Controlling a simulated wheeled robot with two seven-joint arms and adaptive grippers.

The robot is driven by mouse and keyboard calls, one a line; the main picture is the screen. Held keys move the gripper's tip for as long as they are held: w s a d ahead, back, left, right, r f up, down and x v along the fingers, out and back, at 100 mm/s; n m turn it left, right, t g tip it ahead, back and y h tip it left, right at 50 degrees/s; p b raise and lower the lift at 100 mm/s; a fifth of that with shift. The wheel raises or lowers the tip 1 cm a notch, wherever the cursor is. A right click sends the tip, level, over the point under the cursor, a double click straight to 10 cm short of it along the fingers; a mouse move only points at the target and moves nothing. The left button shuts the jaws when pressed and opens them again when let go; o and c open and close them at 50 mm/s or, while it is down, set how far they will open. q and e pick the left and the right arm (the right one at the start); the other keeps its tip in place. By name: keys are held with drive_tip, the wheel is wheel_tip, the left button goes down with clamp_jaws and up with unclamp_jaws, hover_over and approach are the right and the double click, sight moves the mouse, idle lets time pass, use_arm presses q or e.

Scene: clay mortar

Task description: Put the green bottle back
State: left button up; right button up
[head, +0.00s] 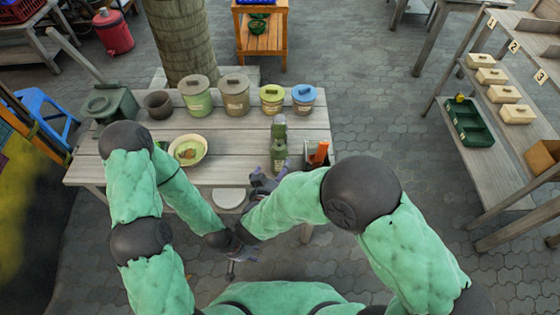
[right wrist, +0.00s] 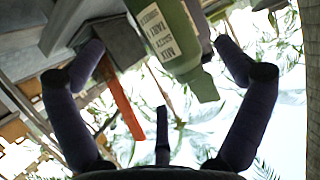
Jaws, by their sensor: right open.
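The green bottle (head: 279,155) stands upright near the right end of the wooden table, with a pale label on its body. My right gripper (head: 263,182) is at the table's front edge, just in front of the bottle. In the right wrist view, the bottle (right wrist: 178,40) appears inverted, between the spread fingers of my right gripper (right wrist: 158,45) but beyond them. The fingers look apart from it, and nothing is held. My left gripper (head: 238,254) hangs low in front of the table, too small to tell whether it is open.
A dark holder with an orange-handled tool (head: 320,152) stands just right of the bottle. A yellowish bowl (head: 188,150) is to the left. Lidded canisters (head: 235,95) line the back. A shelf with a green tray (head: 470,122) stands right; paved floor lies between.

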drive_tip(key=v, duration=0.3)
drive_tip(key=shift+s+a+r+p, duration=0.1)
drive_tip(key=shift+s+p, duration=0.15)
drive_tip(key=shift+p, duration=0.15)
idle(1.0)
